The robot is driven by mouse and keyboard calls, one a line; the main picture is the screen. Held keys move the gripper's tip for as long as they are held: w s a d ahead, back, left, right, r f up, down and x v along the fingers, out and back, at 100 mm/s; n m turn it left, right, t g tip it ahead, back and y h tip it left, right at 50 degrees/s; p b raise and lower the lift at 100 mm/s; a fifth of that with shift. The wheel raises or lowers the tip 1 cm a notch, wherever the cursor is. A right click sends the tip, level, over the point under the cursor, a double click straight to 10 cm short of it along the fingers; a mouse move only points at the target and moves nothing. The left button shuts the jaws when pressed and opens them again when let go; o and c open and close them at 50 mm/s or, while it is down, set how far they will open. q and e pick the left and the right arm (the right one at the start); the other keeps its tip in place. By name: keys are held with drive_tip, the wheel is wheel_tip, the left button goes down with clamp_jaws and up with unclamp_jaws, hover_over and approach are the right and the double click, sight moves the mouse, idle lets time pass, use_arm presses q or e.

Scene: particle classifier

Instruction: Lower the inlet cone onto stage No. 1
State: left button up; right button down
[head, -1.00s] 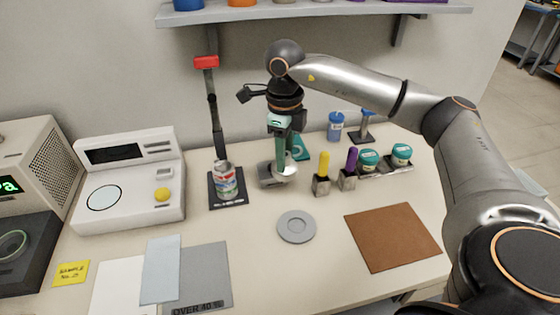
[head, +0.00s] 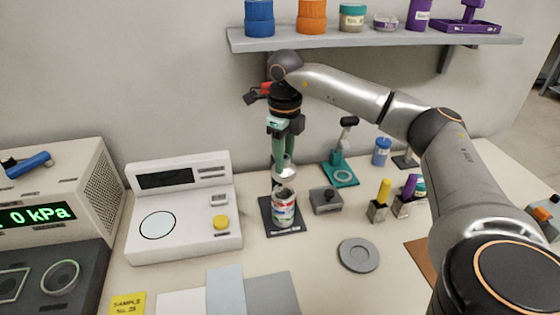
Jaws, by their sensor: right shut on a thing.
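My right gripper (head: 284,158) points down and is shut on the silver inlet cone (head: 286,172). It holds the cone above the impactor stack (head: 284,210), a short upright cylinder with coloured label bands. The cone looks slightly above the stack's top rim, with a small gap. I cannot tell which band is stage No. 1 or how exactly the cone is centred. The stack stands on the dark base plate (head: 265,225) of a post stand. My arm hides most of the post. My left gripper is not in view.
A grey block with a knob (head: 325,202) stands right of the stack. A white balance (head: 180,245) is at left. A grey round dish (head: 359,255), a yellow-handled tool (head: 383,190) and a teal stand (head: 341,174) are at right. The shelf (head: 400,39) is above.

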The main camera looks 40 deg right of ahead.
sight(284, 174)
drive_tip(key=shift+w+f, duration=0.15)
wheel_tip(284, 174, down, 3)
drive_tip(key=b, duration=0.3)
drive_tip(key=shift+r, duration=0.2)
drive_tip(key=shift+f+b, duration=0.55)
drive_tip(key=shift+f, duration=0.3)
drive_tip(key=shift+p, duration=0.3)
drive_tip(key=shift+f, duration=0.15)
idle(0.5)
